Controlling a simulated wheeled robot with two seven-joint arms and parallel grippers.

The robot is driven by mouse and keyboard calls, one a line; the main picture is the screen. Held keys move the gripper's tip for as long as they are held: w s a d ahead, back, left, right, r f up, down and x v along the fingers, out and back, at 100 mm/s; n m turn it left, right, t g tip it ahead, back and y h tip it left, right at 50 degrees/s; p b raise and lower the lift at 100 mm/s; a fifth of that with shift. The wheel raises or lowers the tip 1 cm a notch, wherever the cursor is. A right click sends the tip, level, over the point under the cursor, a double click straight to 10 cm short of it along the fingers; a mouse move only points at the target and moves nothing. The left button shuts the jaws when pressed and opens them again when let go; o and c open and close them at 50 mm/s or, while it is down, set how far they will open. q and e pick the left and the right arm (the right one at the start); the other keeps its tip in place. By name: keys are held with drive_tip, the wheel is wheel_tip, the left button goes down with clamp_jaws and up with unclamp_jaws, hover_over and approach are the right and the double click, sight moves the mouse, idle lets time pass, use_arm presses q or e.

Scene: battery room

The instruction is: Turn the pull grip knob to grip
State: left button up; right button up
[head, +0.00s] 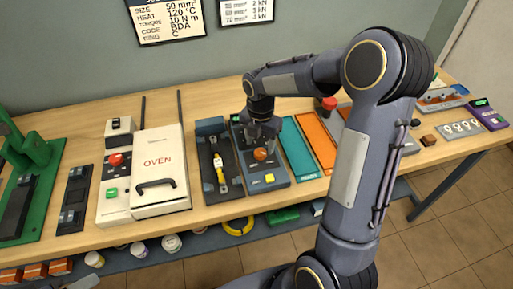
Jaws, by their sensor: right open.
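An orange knob (260,154) sits on a dark blue-grey device (254,184) in the middle of the bench in the head view. It looks like the pull grip knob, but its markings are too small to read. I cannot tell whether the fingers touch the knob. The gripper hides the back part of the device. My left gripper is not in view.
A dark tray with a yellow-and-white tool (220,172) lies just left of the device. Teal (299,151) and orange (316,142) panels lie to its right. A white oven (160,172) stands further left. A red button (329,103) stands behind my right arm.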

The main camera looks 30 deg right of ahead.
sight(260, 152)
drive_tip(key=shift+f, duration=1.75)
drive_tip(key=c, duration=1)
